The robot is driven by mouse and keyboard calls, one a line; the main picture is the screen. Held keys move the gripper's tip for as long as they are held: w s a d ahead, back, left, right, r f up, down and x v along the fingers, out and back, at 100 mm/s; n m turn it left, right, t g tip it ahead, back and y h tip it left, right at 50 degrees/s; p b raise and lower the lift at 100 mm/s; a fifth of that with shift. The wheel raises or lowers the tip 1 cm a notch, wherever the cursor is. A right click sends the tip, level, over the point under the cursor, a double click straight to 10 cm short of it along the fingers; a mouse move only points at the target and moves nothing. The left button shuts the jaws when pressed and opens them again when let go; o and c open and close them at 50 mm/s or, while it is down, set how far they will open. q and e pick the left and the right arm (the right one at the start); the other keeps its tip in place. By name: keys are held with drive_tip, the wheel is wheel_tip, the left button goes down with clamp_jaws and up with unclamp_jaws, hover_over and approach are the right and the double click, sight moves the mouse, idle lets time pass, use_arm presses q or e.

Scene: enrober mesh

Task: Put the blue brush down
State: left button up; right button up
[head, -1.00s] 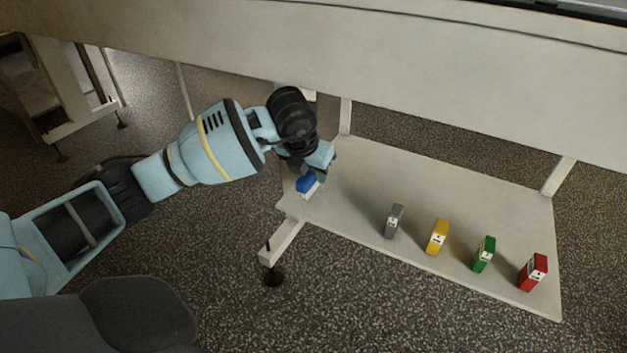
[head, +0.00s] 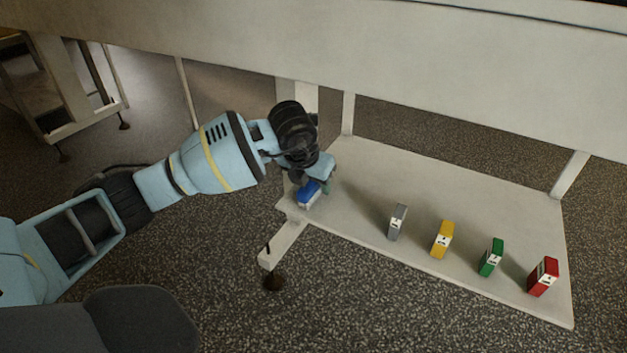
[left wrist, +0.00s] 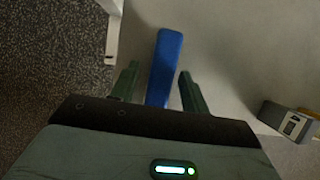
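The blue brush (head: 308,193) is at the near left corner of the low shelf (head: 350,180), its blue top and pale lower part showing; it appears to rest on the shelf. In the left wrist view the brush (left wrist: 166,65) is a long blue bar between the two fingers. My left gripper (head: 314,184) is over the brush from above. In the left wrist view the gripper (left wrist: 158,85) is open, with a narrow gap between each finger and the brush. My right gripper is not in view.
A grey box (head: 397,222), a yellow box (head: 442,239), a green box (head: 491,257) and a red box (head: 543,276) stand in a row along the shelf's front edge. A large pale panel (head: 400,70) overhangs the shelf. The shelf's middle is clear.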

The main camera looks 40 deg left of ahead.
sight(309, 184)
use_arm(q)
drive_tip(key=shift+r, duration=0.15)
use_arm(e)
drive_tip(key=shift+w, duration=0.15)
use_arm(q)
drive_tip(key=shift+r, duration=0.35)
drive_tip(key=p+v, duration=0.2)
drive_tip(key=v, duration=0.3)
drive_tip(key=s+d+p, duration=0.3)
drive_tip(key=s, duration=0.8)
drive_tip(key=shift+s+f+p, duration=0.35)
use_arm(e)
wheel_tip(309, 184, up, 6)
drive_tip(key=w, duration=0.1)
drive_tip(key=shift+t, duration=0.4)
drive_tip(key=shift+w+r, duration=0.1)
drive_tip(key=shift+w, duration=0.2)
